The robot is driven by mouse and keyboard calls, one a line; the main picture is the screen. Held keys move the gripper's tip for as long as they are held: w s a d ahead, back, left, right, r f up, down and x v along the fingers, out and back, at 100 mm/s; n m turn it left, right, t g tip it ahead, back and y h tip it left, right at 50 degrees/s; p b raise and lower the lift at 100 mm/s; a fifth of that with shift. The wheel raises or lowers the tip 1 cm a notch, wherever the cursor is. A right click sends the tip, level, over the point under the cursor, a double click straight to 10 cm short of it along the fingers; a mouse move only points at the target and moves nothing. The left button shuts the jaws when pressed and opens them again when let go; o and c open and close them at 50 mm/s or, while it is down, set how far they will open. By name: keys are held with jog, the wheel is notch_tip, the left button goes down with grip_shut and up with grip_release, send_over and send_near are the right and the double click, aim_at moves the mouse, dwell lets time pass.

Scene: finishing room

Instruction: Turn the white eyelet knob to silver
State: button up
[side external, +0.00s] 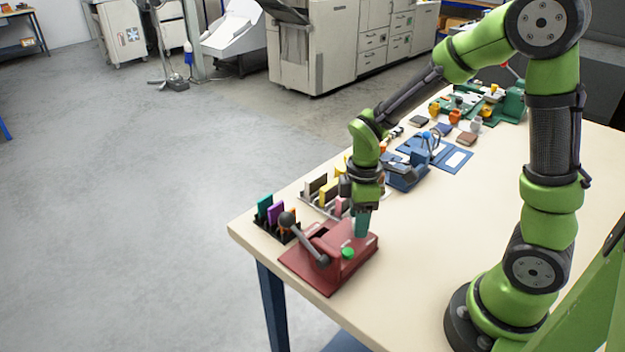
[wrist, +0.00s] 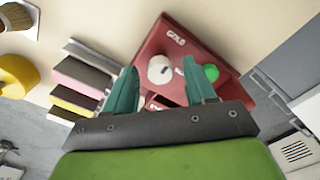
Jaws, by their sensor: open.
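The red eyelet machine (side external: 327,264) stands on the near corner of the table, with a grey lever on it. In the wrist view its red top (wrist: 200,42) bears a "GOLD" label, the white knob (wrist: 160,69) and a green button (wrist: 211,72). A second label below the knob is partly hidden and unreadable. The knob's setting is unclear. My gripper (side external: 361,226) is open, pointing down over the machine; its teal fingers (wrist: 159,66) appear on either side of the knob in the wrist view. Contact cannot be told. The knob is not discernible in the side view.
A rack of coloured pieces (side external: 272,220) stands beside the machine at the left table edge. Another rack (side external: 322,193) is behind it. Blue devices (side external: 407,172) and green equipment (side external: 507,103) lie farther back. The table's right side is mostly clear.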

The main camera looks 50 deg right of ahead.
jog(key=shift+f, duration=0.1)
grip_shut()
dwell(0.3)
jog(key=shift+m, duration=0.3)
jog(key=m, duration=0.3)
jog(key=shift+m, duration=0.3)
jog(key=m, duration=0.4)
jog(key=shift+m, duration=0.3)
jog(key=m, duration=0.4)
jog(key=shift+m, duration=2.5)
